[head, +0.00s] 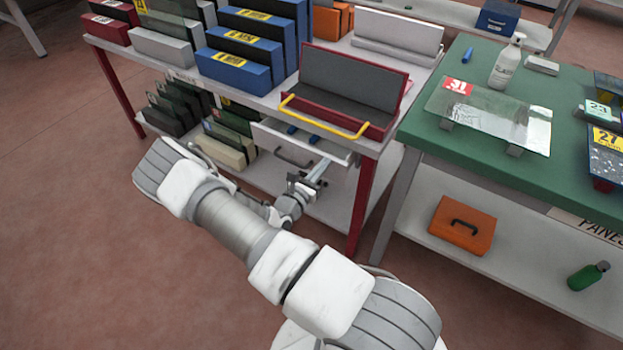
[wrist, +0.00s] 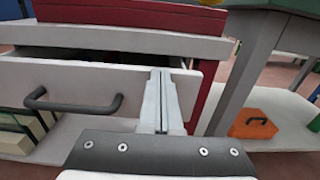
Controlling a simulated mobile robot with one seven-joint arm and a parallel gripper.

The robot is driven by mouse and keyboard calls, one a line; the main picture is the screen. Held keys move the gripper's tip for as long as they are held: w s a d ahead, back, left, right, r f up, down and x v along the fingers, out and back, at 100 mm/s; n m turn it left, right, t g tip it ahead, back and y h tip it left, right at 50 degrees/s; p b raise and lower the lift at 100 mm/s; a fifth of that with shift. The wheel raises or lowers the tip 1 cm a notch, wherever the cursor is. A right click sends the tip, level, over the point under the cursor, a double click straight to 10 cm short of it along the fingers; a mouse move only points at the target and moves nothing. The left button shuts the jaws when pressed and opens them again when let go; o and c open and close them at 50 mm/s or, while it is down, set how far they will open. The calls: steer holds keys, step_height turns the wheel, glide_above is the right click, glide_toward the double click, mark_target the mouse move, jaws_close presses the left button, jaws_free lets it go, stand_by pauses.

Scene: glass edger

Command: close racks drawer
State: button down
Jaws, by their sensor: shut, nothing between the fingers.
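The racks drawer (head: 268,139) is a white drawer under the shelf top of the red-legged rack. It stands partly open, with small blue items visible inside in the head view. In the wrist view its pale front (wrist: 50,76) fills the left and middle, with a dark gap above it. Its dark bar handle (wrist: 75,104) is on the front, left of my gripper. My gripper (wrist: 162,75) is shut and empty, with its fingers at the right part of the drawer front. In the head view my gripper (head: 319,168) is by the drawer's right end. I cannot tell whether the fingertips touch it.
A red open box with a yellow handle (head: 325,119) sits on the rack top above the drawer. A red leg (head: 361,203) stands right of my gripper. A green-topped bench (head: 425,135) is at right, with an orange case (head: 462,222) below. The floor at left is clear.

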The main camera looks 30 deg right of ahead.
steer(key=shift+x, duration=1.45)
